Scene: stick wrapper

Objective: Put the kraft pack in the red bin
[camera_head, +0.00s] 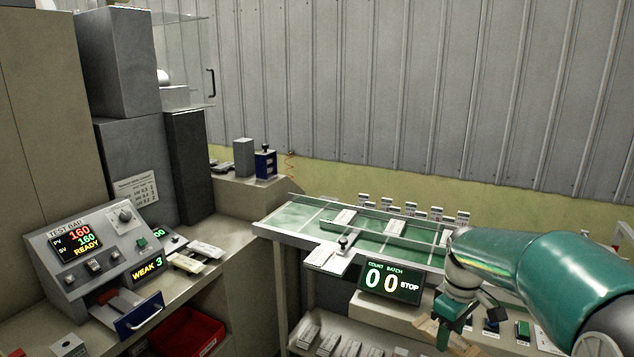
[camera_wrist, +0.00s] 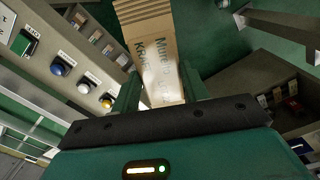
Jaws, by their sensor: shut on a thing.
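The kraft pack (camera_wrist: 158,52) is a brown cardboard pack with printed lettering and a layered far end. It lies between the two green fingers of my gripper (camera_wrist: 159,78) in the wrist view, and the gripper is shut on it. In the head view my gripper (camera_head: 452,318) is at the lower right, with brown parts of the pack (camera_head: 428,330) showing beside and below it. The red bin (camera_head: 190,334) is at the lower left, below the bench, cut by the bottom edge. My gripper is far to its right.
A test unit (camera_head: 95,255) with a blue-fronted open drawer (camera_head: 138,314) stands beside the red bin. A green conveyor (camera_head: 305,216) and a counter display (camera_head: 392,283) are behind my gripper. A lower shelf (camera_head: 345,338) holds several packs. Buttons (camera_wrist: 62,64) are left in the wrist view.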

